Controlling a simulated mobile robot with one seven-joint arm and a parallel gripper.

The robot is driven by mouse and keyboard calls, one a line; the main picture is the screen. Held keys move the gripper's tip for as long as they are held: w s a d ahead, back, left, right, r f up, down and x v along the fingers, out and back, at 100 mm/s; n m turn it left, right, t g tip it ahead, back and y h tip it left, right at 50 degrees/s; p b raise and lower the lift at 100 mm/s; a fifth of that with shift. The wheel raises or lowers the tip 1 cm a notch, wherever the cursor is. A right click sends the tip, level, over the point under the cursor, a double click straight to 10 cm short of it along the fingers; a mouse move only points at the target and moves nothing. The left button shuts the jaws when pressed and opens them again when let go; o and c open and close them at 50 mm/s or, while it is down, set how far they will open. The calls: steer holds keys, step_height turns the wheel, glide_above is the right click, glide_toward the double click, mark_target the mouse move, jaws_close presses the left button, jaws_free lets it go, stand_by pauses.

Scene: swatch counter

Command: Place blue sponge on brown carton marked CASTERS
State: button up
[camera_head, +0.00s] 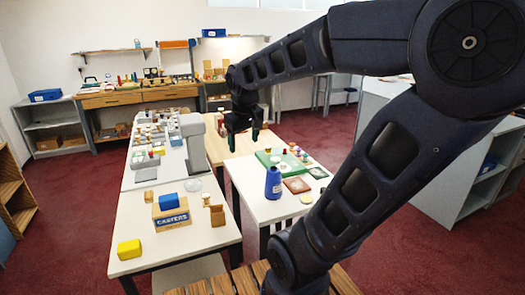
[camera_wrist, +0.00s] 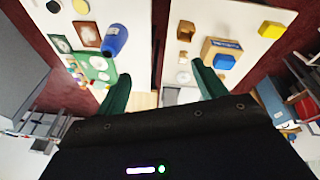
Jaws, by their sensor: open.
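The blue sponge (camera_head: 169,201) rests on top of the brown carton marked CASTERS (camera_head: 172,219), on the near part of the left white table. In the wrist view the blue sponge (camera_wrist: 223,62) also lies over the carton (camera_wrist: 208,46), at the upper right. My gripper (camera_head: 243,140) is open and empty, in the air beyond the carton and to its right, above the tables. In the wrist view the two green fingers of my gripper (camera_wrist: 163,85) are spread wide with nothing between them.
A yellow block (camera_head: 129,249) lies near the table's front left corner. Small wooden pieces (camera_head: 215,213) stand beside the carton. A blue bottle (camera_head: 273,183) stands on the right white table near a green board (camera_head: 270,160). A grey upright machine (camera_head: 193,145) stands behind the carton.

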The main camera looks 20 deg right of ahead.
steer(key=s+d+f+m+t, duration=0.1)
steer(key=s+d+m, duration=0.2)
steer(key=s, duration=0.4)
steer(key=shift+s+d+y, duration=0.15)
steer(key=shift+y, duration=0.15)
